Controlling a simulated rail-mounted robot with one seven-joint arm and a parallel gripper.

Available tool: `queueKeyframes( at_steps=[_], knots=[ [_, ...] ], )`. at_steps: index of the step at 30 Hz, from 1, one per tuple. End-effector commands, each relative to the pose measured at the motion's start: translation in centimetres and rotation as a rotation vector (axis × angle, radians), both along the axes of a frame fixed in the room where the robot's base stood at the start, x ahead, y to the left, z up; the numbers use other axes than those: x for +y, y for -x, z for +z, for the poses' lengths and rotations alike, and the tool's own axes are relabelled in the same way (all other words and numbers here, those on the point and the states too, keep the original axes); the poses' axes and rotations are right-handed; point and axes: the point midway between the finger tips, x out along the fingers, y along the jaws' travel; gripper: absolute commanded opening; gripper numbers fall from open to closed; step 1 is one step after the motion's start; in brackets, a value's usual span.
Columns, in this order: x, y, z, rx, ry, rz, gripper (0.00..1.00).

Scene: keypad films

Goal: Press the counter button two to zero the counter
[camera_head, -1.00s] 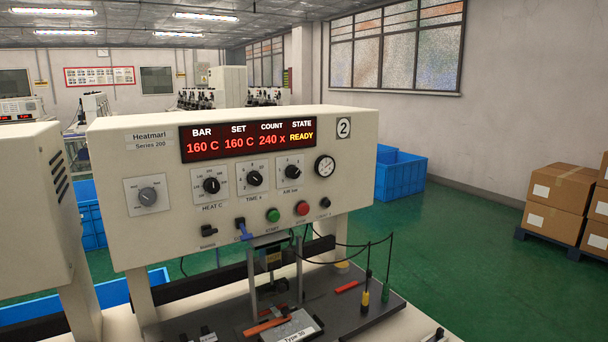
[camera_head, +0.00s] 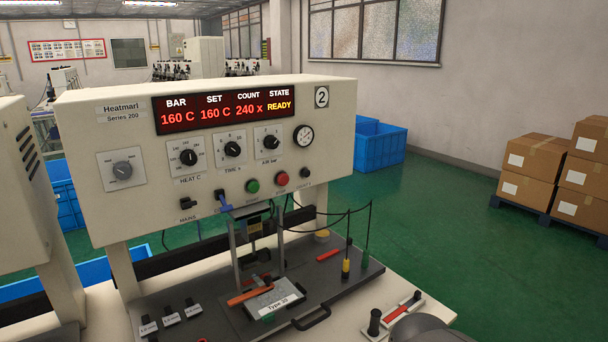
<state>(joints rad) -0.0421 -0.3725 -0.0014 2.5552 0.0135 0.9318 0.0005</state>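The machine (camera_head: 80,200) marked with a number 2 plate (camera_head: 321,97) fills the middle of the view. Its display (camera_head: 210,107) reads BAR 160 C, SET 160 C, COUNT 240 x, STATE READY. A small black button (camera_head: 305,172) sits at the right end of the lower row, below the gauge; its label is too small to read surely. A red button (camera_head: 282,178) and a green button (camera_head: 252,186) sit to its left. My gripper is not in view. A grey rounded shape at the lower right edge may be part of my arm.
Another machine (camera_head: 28,200) is close at left. Blue crates and boxes (camera_head: 535,165) stand behind, right.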

Motion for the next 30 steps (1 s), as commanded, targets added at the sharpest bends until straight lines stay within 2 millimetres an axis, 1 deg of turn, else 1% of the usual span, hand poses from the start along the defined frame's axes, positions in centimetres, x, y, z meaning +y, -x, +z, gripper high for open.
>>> queueKeyframes(
  at_steps=[1, 2, 30],
  knots=[
    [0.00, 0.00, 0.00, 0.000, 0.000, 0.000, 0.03],
    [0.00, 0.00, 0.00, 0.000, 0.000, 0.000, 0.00],
    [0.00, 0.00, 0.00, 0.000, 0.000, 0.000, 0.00]
  ],
)
